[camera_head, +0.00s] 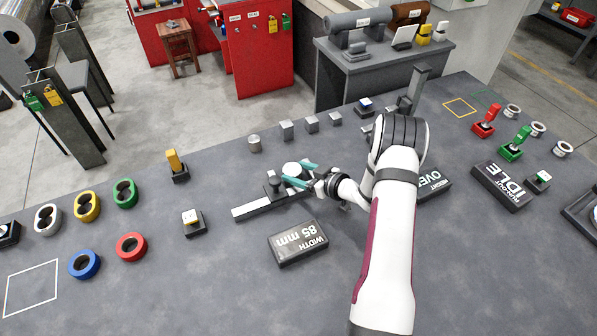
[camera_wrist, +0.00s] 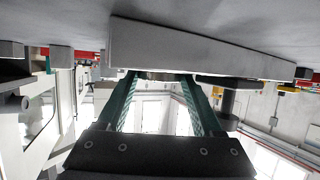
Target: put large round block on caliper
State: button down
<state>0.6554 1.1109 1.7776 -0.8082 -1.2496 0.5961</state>
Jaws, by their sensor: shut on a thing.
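A round block with a white top (camera_head: 291,168) is between the teal fingers of my gripper (camera_head: 298,173), which is shut on it. The block is at the caliper, close beside its dark upright jaw (camera_head: 272,182). The caliper's light bar (camera_head: 252,209) lies slantwise on the table. I cannot tell whether the block touches the caliper or is held just above it. In the wrist view the teal fingers (camera_wrist: 165,105) show and a long grey bar (camera_wrist: 200,48) crosses beyond them; the block is not clear there.
A display reading "WIDTH 85 mm" (camera_head: 298,243) stands in front of the caliper. A small cylinder (camera_head: 254,144) and several grey blocks (camera_head: 287,130) stand behind. Coloured rings (camera_head: 131,246) lie at left. Levers (camera_head: 515,145) and an "IDLE" display (camera_head: 502,185) are at right.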

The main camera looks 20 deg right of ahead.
jog(key=shift+c, duration=1.6)
grip_release()
jog(key=shift+f, duration=0.1)
